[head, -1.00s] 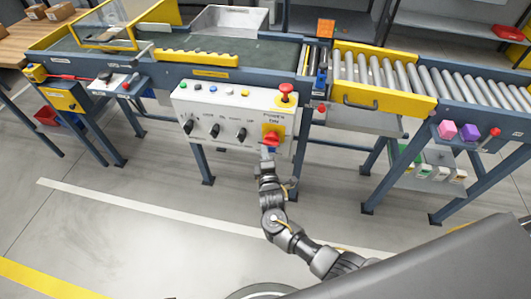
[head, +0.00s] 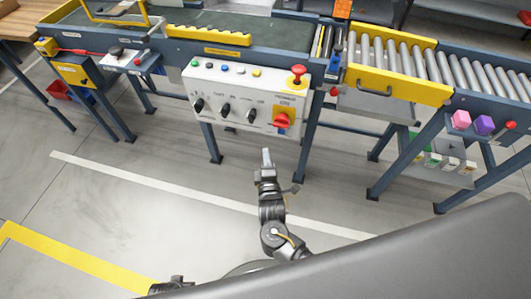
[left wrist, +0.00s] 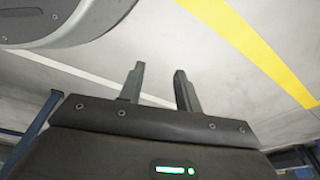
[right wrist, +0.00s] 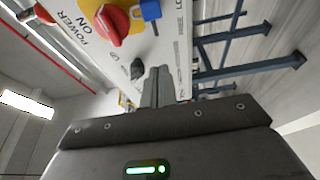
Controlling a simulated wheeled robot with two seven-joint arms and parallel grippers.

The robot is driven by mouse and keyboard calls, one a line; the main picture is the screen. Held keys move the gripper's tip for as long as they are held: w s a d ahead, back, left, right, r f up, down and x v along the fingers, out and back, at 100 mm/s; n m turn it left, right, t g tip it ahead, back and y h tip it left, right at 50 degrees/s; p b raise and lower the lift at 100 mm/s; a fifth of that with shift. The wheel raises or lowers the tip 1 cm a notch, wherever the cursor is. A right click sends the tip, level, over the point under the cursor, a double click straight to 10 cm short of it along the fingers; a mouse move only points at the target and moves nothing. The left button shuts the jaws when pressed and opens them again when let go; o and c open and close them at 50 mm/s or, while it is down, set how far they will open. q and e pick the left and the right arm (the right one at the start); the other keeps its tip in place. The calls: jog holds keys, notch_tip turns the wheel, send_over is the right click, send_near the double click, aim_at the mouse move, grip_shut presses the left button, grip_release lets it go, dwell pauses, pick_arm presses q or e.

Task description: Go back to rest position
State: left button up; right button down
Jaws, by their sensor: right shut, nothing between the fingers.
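My right gripper (head: 267,158) is in front of the white control panel (head: 225,108), apart from it, over the floor. In the right wrist view its fingers (right wrist: 158,85) are together with nothing between them. A red rotary knob on a yellow plate (head: 283,119) is on the panel's right side; it also shows at the top of the right wrist view (right wrist: 112,26). My left gripper (left wrist: 160,85) has its two fingers spread apart and empty, above the bare floor. A dark part of my own arm shows at the bottom edge of the head view.
A blue-framed conveyor with rollers (head: 395,65) stands behind the panel. A red mushroom button (head: 298,70) tops the panel's right end. The floor in front is clear, with white and yellow lines.

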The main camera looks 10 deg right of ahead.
dwell(0.3)
